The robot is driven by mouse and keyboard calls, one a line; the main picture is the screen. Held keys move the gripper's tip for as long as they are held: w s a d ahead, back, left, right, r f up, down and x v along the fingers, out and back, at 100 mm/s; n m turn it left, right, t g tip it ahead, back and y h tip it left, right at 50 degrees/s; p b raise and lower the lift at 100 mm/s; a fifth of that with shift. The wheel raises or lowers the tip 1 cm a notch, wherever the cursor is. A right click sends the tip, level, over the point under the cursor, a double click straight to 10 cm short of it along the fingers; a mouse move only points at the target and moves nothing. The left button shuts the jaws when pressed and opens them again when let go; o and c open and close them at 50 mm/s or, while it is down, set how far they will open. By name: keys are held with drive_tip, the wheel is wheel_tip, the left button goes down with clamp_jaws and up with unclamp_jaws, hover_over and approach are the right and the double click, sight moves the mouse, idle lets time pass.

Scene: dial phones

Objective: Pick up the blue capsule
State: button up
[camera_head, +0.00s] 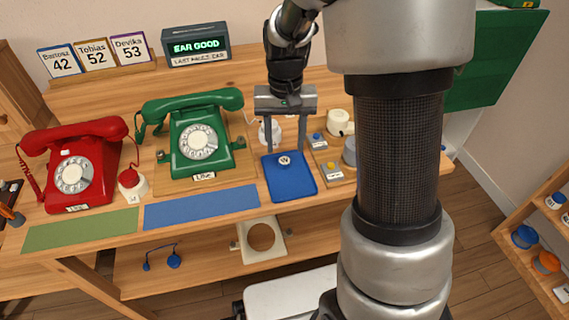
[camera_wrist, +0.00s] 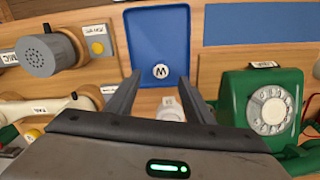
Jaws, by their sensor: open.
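A small round blue capsule (camera_head: 285,160) with a white lettered top sits on a blue tray (camera_head: 307,186), near the tray's back edge. In the wrist view the capsule's lettered top (camera_wrist: 160,71) shows between the fingertips, against the blue tray (camera_wrist: 160,30). My gripper (camera_head: 286,147) points down over the tray's back edge, with one finger on each side of the capsule's line. The gripper (camera_wrist: 160,80) is open and holds nothing. I cannot tell how high the fingertips are above the capsule.
A green dial phone (camera_head: 197,138) and a red one (camera_head: 75,165) stand to the left. A white piece (camera_head: 270,131) stands behind the tray. A grey round part (camera_head: 349,152) and a small board with buttons (camera_head: 333,167) are close on the right. A blue mat (camera_head: 200,207) lies front left.

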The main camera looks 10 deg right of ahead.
sight(285, 160)
wheel_tip(285, 160, down, 5)
drive_tip(key=shift+a+b, duration=0.1)
drive_tip(key=shift+b, duration=0.8)
drive_tip(key=shift+c, duration=0.2)
drive_tip(key=c, duration=1.1)
drive_tip(key=shift+r, duration=0.15)
